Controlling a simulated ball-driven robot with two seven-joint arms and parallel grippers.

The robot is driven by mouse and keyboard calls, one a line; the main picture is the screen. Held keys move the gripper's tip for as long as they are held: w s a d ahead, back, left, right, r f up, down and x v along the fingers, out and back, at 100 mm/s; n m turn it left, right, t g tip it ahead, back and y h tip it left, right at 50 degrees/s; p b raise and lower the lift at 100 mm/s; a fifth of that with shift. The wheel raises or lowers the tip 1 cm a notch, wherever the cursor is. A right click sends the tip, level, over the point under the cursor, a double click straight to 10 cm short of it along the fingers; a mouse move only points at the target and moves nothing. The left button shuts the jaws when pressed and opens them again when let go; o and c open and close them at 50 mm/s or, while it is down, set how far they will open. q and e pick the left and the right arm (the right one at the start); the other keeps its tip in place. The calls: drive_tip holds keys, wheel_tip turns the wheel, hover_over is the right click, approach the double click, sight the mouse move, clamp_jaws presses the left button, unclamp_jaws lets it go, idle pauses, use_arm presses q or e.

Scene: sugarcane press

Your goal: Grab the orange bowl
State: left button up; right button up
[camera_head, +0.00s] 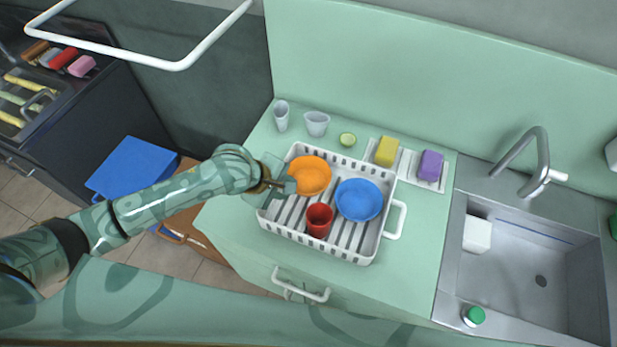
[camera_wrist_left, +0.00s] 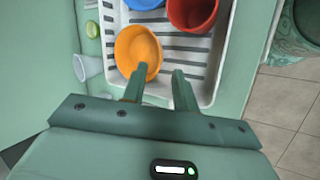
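The orange bowl (camera_head: 310,174) sits in the left back part of a white dish rack (camera_head: 351,256) on the green counter. It also shows in the left wrist view (camera_wrist_left: 138,50). My left gripper (camera_head: 286,186) is at the bowl's left edge in the head view. In the left wrist view its two fingers (camera_wrist_left: 156,84) are spread apart, with the bowl's rim close to the fingertips. I cannot tell whether they touch it. My right gripper is not in view.
A blue bowl (camera_head: 359,199) and a red cup (camera_head: 319,220) share the rack. Two clear cups (camera_head: 316,123), a lime piece (camera_head: 347,139) and yellow (camera_head: 387,151) and purple (camera_head: 431,165) sponges stand behind it. A sink (camera_head: 530,265) lies to the right.

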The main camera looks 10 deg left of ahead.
use_arm(q)
drive_tip(key=w+a+r+n, duration=0.1)
drive_tip(key=a+n, duration=0.2)
drive_tip(key=n, duration=0.2)
drive_tip(key=g+b, duration=0.1)
drive_tip(key=b, duration=0.4)
approach(305, 194)
drive_tip(key=shift+n, duration=0.3)
drive_tip(key=x, duration=0.3)
drive_tip(key=a+x, duration=0.1)
drive_tip(key=x, duration=0.1)
drive_tip(key=shift+w+f, duration=0.1)
drive_tip(key=shift+w, duration=0.1)
drive_tip(key=b+x, duration=0.1)
drive_tip(key=x, duration=0.2)
drive_tip(key=d+b+x, duration=0.1)
drive_tip(key=x, duration=0.1)
drive_tip(key=shift+d+f, duration=0.1)
drive_tip(key=shift+f, duration=0.05)
drive_tip(key=shift+s, duration=0.1)
clamp_jaws()
